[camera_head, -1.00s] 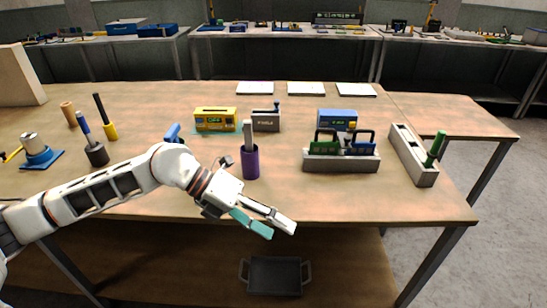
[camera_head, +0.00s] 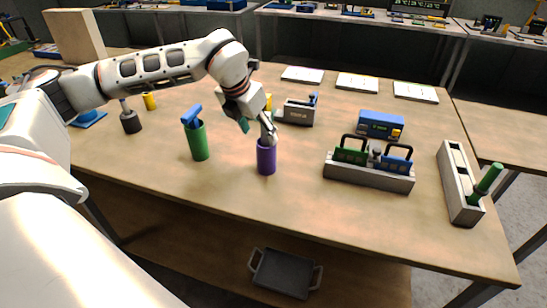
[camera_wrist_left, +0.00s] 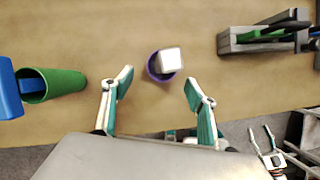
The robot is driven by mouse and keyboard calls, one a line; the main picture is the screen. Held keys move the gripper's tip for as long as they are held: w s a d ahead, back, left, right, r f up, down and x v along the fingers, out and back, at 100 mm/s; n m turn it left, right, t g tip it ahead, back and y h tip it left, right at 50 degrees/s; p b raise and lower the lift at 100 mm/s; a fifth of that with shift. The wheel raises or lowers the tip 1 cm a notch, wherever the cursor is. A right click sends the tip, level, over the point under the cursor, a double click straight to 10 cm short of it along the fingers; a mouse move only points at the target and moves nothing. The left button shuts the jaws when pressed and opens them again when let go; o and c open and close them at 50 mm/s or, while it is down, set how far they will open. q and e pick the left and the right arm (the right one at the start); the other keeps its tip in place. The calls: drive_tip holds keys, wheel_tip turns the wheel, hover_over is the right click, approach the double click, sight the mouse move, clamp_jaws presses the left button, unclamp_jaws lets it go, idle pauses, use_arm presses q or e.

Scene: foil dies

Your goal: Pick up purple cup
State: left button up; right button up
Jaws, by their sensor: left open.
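The purple cup (camera_head: 266,160) stands upright on the wooden table, with a grey tool (camera_head: 267,128) sticking up out of it. My left gripper (camera_head: 256,125) is open just above and behind the cup in the head view. In the left wrist view the purple cup (camera_wrist_left: 152,69) lies beyond the gap between the two open fingers (camera_wrist_left: 158,92), with the tool's pale square end (camera_wrist_left: 172,59) over its mouth. The fingers do not touch the cup. A small pale claw-like shape at the lower right of the wrist view may be my right gripper; its state is unclear.
A green cup (camera_head: 198,143) with a blue-headed tool stands left of the purple cup. A grey holder (camera_head: 368,176) with green and blue items stands to the right. A long grey block (camera_head: 456,187) is at the right edge. A tray (camera_head: 285,272) lies below the table.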

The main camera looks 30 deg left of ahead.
sight(266, 142)
use_arm(q)
drive_tip(key=x, duration=0.6)
drive_tip(key=shift+w+d+f+p, duration=0.15)
drive_tip(key=shift+w+f+p, duration=0.05)
drive_tip(key=shift+w+p, duration=0.25)
drive_tip(key=shift+c, duration=0.5)
drive_tip(key=c, duration=1.3)
drive_tip(key=shift+w, duration=0.1)
drive_tip(key=shift+c, duration=0.8)
drive_tip(key=shift+r, duration=0.1)
